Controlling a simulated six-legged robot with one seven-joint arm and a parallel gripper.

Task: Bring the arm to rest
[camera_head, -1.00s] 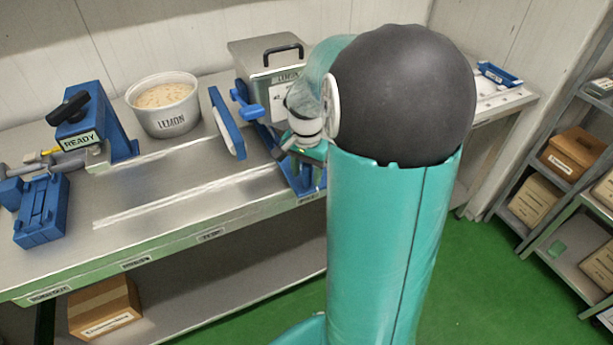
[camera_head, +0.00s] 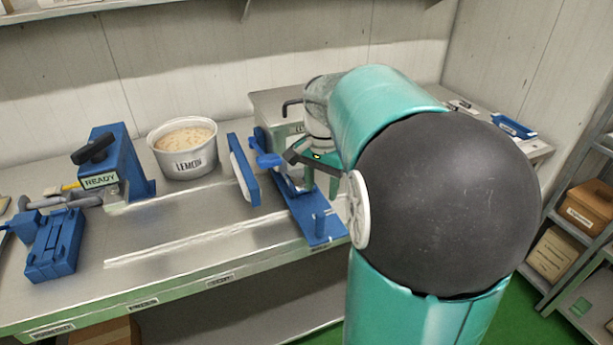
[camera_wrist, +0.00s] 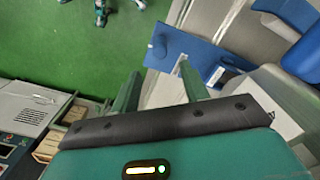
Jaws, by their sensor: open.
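My gripper (camera_head: 321,180) hangs over the right part of the steel bench (camera_head: 180,238), in front of the grey metal box (camera_head: 268,104). Its two green fingers are apart and nothing shows between them. In the wrist view my gripper (camera_wrist: 162,90) is also open, with a blue plate (camera_wrist: 190,55) beyond the fingers. That plate looks like the blue fixture base (camera_head: 318,222) near the bench's front edge. I cannot tell whether the fingers touch it. My teal arm with its dark round joint hides the bench's right part.
A white tub labelled LEMON (camera_head: 184,148) stands at the bench's back. A blue stand marked READY (camera_head: 118,165) and a blue block (camera_head: 54,245) are at left. A blue-edged panel (camera_head: 243,170) stands mid-bench. Shelves with boxes (camera_head: 588,205) stand at right. Green floor (camera_wrist: 60,40) is open.

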